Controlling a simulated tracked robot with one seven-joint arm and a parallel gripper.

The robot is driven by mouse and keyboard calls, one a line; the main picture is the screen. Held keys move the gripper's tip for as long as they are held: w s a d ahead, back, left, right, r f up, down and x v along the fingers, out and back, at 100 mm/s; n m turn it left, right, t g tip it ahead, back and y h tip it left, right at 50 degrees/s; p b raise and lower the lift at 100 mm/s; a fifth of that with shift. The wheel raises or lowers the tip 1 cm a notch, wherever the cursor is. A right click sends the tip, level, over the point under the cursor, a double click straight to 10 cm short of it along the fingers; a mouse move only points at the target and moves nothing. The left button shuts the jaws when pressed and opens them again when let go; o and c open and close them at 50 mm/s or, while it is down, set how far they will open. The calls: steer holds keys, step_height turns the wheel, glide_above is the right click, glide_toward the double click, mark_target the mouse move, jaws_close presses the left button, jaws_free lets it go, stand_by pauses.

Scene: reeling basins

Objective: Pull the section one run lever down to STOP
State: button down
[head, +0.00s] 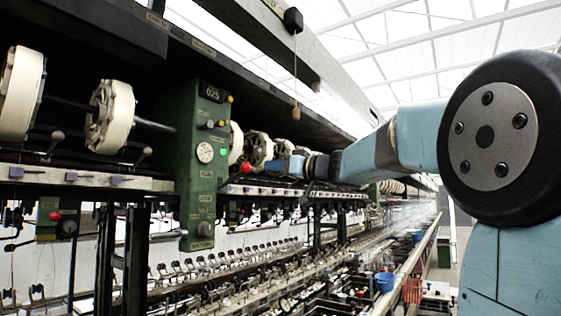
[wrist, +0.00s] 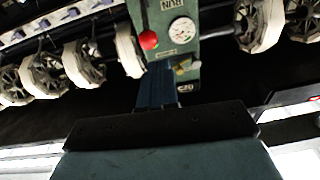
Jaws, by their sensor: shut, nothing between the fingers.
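The green section panel (head: 203,165) hangs on the machine's front, with a round gauge and a lit green lamp. The run lever's red ball (head: 246,167) shows at the panel's right side, level with the lamp area. My gripper (head: 276,166) is just right of the ball, shut and empty. In the wrist view, the panel (wrist: 178,50) appears upside down, with a RUN label. The red ball (wrist: 148,40) lies just beyond the tips of my gripper (wrist: 155,68); I cannot tell whether they touch. The lever's shaft is hidden.
White reels (head: 110,115) line the machine on both sides of the panel. A ledge (head: 90,179) runs below them. A smaller green box with another red knob (head: 55,216) is at lower left. A blue bucket (head: 384,281) and red basket (head: 412,290) stand lower right.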

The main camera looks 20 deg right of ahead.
mark_target(250, 169)
steer(key=shift+t, duration=0.5)
steer(key=shift+w+d+r+x, duration=0.1)
steer(key=shift+d+r+x, duration=0.25)
steer(key=shift+x, duration=1.8)
steer(key=shift+w+d+r+x, duration=0.15)
steer(key=shift+r+x, duration=0.3)
steer(key=shift+x, duration=1.7)
steer(key=shift+w+d+r+x, duration=0.1)
steer(key=shift+d+r+x, duration=0.25)
steer(key=shift+x, duration=1.75)
steer(key=shift+s+f, duration=0.1)
steer(key=shift+f, duration=0.4)
steer(key=shift+f, duration=0.15)
steer(key=shift+s+d+f, duration=0.15)
steer(key=shift+s+f, duration=0.1)
steer(key=shift+f, duration=0.55)
steer(key=shift+s+d+f, duration=0.15)
steer(key=shift+s+f, duration=0.1)
steer(key=shift+f, duration=0.55)
